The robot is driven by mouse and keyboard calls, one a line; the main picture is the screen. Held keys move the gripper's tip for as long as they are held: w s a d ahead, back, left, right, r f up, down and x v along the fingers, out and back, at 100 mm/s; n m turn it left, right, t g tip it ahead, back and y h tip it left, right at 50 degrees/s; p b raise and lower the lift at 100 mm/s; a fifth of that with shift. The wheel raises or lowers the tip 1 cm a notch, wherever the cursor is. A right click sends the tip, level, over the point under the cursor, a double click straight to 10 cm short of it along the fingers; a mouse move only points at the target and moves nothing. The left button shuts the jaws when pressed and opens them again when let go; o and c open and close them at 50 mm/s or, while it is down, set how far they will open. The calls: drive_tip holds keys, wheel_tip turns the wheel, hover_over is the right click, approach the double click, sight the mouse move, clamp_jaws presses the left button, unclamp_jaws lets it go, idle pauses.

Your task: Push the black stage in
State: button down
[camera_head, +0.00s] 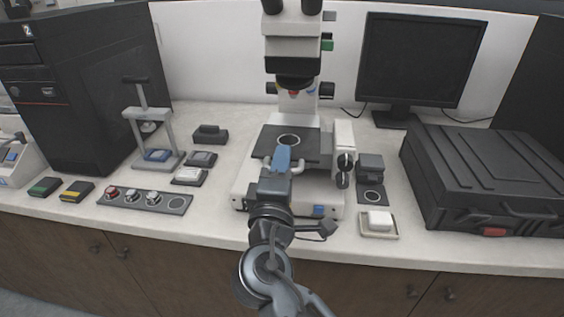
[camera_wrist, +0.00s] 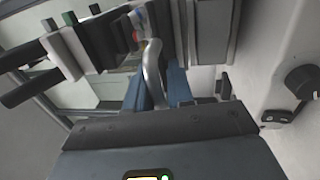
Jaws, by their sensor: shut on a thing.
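The black stage (camera_head: 308,146) is a flat dark plate with a ringed opening, on the white microscope (camera_head: 292,48) in the middle of the counter. A pale bar handle (camera_head: 300,164) runs along its front side. My gripper (camera_head: 283,155) reaches over the front of the microscope base from below, its blue fingers at the handle. In the wrist view, the curved light-grey handle (camera_wrist: 153,75) passes between the blue fingers (camera_wrist: 165,85), which are shut on it. The fingers and arm hide the middle of the handle and part of the stage's front edge.
A white focus block with black knobs (camera_head: 344,165) stands right of the stage. A small white dish (camera_head: 378,222) lies at the front right, beside a black case (camera_head: 480,180). A grey press (camera_head: 152,130) and a tray of knobs (camera_head: 145,199) are on the left.

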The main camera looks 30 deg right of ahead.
drive_tip(key=shift+r, duration=0.2)
drive_tip(key=x, duration=0.4)
drive_tip(key=shift+w+f+b, duration=0.1)
drive_tip(key=shift+f+b, duration=0.2)
drive_tip(key=shift+b, duration=0.1)
drive_tip(key=c, duration=1.3)
unclamp_jaws()
drive_tip(key=shift+o, duration=0.7)
drive_tip(key=shift+f, duration=0.1)
drive_tip(key=shift+s+a+f, duration=0.15)
drive_tip(key=shift+s, duration=0.1)
drive_tip(key=b+v, duration=0.1)
drive_tip(key=v, duration=0.6)
drive_tip(key=shift+b, duration=0.4)
drive_tip(key=shift+s+a, duration=0.1)
